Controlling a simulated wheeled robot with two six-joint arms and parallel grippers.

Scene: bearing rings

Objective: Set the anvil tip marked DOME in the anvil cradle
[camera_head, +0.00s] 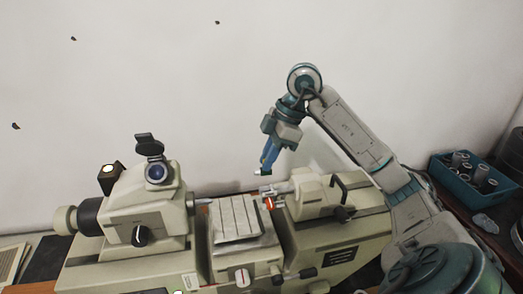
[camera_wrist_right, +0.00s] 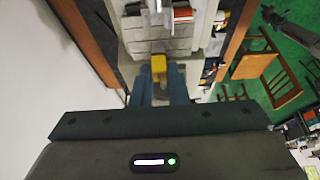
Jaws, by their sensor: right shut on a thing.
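My right gripper (camera_head: 267,166) points down, above the measuring machine and near its right-hand head. Its blue fingers, which also show in the wrist view (camera_wrist_right: 159,88), are shut on a small piece, likely the anvil tip (camera_head: 262,172). The piece looks pale in the head view, and a yellow end (camera_wrist_right: 158,64) shows between the fingers in the wrist view. No marking on it can be read. What looks like the anvil cradle (camera_head: 269,203), with a red part, is at the inner end of the right-hand head, below and apart from the gripper. My left gripper is not in view.
The machine's grooved table (camera_head: 236,218) lies between the left head with its eyepiece (camera_head: 156,172) and the right head (camera_head: 318,195). A blue bin (camera_head: 464,178) with several grey cylinders stands at the right. The wall rises close behind the machine.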

